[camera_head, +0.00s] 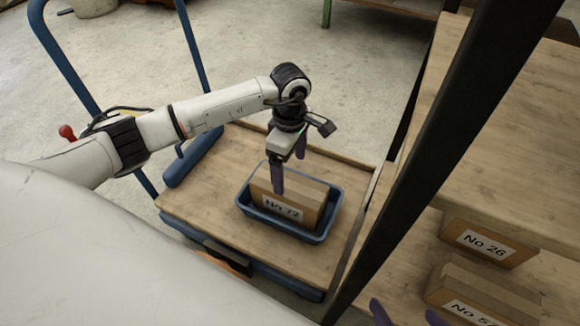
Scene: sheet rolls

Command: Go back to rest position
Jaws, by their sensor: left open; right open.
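My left gripper (289,164) is open, pointing down at the cardboard box marked No 72 (310,192). One purple finger overlaps the front of the box; the other shows behind it, higher up. I cannot tell whether the fingers touch it. The box sits inside a blue tray (320,237) on the wooden deck of a trolley (190,205). My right gripper (407,315) shows only as two purple fingertips at the bottom edge. They are apart, with nothing seen between them, in front of the shelf.
A wooden shelf rack stands at the right with a dark post (435,150). Its lower board holds a box marked No 26 (485,242) and another box (480,290) with a partly cut-off label. The trolley's blue handle (62,65) rises at the left. Bare floor (360,75) lies behind.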

